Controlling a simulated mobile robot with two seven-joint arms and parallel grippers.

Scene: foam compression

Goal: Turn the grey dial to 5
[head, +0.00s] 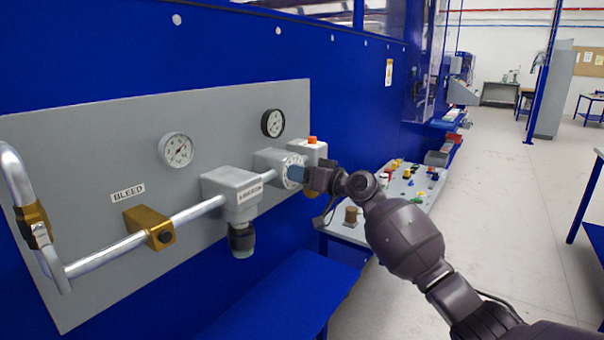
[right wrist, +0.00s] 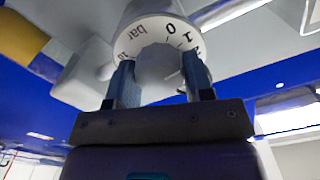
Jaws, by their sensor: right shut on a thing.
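The grey dial (head: 293,171) sits at the front of a grey regulator block on the wall panel, in the middle of the head view. In the right wrist view the dial (right wrist: 155,62) shows a white scale ring with "0", "1", "10" and "bar". My right gripper (head: 304,174) is shut on the dial, its two blue-grey fingers on either side of the knob; it also shows in the right wrist view (right wrist: 160,86). Which mark the dial's pointer is at cannot be told. My left gripper is not in view.
Two round gauges (head: 177,150) (head: 273,123) are on the grey panel (head: 80,140). A silver pipe (head: 105,250) with brass clamps and a "BLEED" label runs at left. An orange button (head: 312,140) is close above my gripper. A control desk (head: 405,190) stands behind my arm.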

